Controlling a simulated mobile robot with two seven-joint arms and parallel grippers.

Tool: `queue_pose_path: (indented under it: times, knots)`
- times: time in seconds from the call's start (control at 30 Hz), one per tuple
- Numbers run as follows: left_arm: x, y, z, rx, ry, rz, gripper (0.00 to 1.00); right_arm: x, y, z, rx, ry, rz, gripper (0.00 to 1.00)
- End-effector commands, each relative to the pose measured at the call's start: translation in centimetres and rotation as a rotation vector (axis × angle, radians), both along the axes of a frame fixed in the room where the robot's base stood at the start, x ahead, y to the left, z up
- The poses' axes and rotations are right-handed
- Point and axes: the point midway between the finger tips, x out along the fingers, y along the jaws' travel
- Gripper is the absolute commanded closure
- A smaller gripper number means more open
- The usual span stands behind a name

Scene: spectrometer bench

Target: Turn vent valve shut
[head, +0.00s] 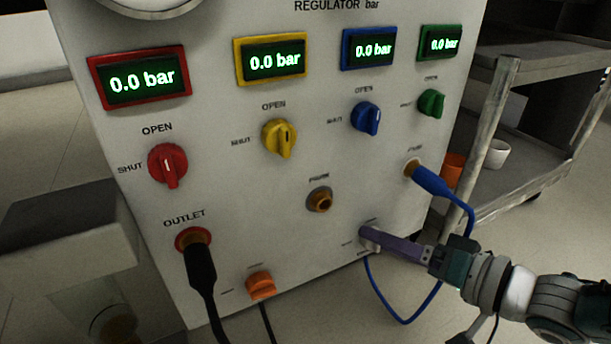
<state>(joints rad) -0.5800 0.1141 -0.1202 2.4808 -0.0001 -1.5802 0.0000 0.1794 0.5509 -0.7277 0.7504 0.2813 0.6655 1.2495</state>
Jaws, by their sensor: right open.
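The regulator panel (225,130) is a pale upright cabinet face with knobs and displays. My right gripper (372,238) comes in from the lower right. Its purple fingers are open at a small pale knob (369,244) low on the panel's right side. The fingers partly cover this knob and its labels, so I cannot read its name or setting, or tell whether they touch it. An orange knob (261,286) sits low on the panel; its labels are too small to read. My left gripper is not in view.
Red (168,165), yellow (279,138), blue (366,118) and green (431,103) knobs sit under displays reading 0.0 bar. A blue plug (430,180) has a cable looping close to my right gripper. A black plug (200,262) is in the outlet. A cart (530,185) stands right.

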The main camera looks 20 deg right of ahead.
Motion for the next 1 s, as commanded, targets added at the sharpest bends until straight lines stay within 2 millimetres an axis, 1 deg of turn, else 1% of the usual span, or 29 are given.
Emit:
queue_pose_path:
  times: [0.1, 0.33, 0.9, 0.97, 1.0]
  knots:
    - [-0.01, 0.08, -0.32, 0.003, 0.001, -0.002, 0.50, 0.45, 0.18, -0.16, 0.000, 0.001, -0.001, 0.27]
    - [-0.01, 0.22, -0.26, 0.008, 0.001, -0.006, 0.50, 0.46, 0.19, -0.09, 0.000, 0.001, 0.000, 0.28]
    - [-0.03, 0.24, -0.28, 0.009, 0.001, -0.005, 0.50, 0.42, 0.17, -0.08, 0.000, 0.000, 0.000, 0.93]
    - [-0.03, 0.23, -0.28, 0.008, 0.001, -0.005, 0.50, 0.43, 0.17, -0.07, 0.000, 0.000, 0.000, 0.99]
    - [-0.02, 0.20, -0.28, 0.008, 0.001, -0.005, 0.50, 0.43, 0.17, -0.07, 0.000, 0.000, 0.000, 1.00]
